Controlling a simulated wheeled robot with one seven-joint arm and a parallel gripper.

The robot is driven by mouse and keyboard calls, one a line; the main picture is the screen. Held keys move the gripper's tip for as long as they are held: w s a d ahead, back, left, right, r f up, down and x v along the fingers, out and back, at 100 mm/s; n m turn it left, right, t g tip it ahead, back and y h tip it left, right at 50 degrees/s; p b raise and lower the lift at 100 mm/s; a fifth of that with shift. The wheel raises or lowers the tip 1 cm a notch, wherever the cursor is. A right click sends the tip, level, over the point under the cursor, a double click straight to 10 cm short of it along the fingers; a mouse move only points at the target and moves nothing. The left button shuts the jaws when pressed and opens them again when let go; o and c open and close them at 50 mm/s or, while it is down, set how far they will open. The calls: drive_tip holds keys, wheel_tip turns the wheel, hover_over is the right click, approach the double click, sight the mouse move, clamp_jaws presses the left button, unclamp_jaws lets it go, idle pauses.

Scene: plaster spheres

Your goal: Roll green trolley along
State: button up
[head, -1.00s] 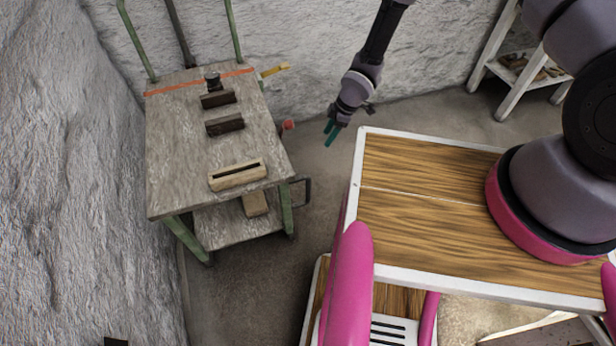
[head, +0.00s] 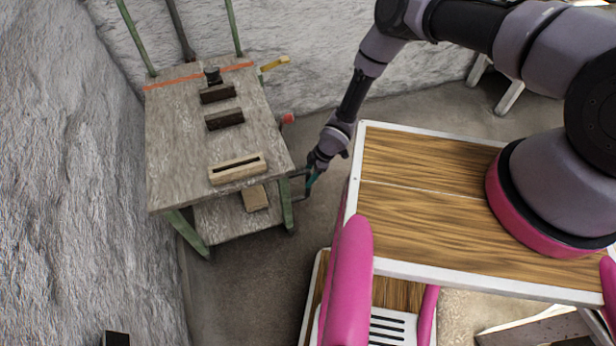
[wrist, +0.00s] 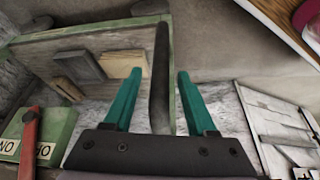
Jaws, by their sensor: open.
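The green trolley (head: 172,140) has a worn grey wooden top, a lower shelf and green legs and uprights. It stands at the left of the head view, close to the rough wall. A dark loop handle (head: 300,172) sticks out from its right side and is partly hidden by my gripper. My gripper (head: 311,183) is at this handle with its teal fingers apart.
Wooden planes (head: 225,119) and a slotted wooden block (head: 237,169) lie on the trolley top, with another block (head: 255,197) on its lower shelf. Rough walls (head: 70,180) stand left and behind. Free floor (head: 245,280) lies in front of the trolley.

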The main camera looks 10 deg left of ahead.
drive_tip(key=shift+a+f, duration=0.15)
drive_tip(key=shift+f, duration=0.15)
clamp_jaws()
idle(1.3)
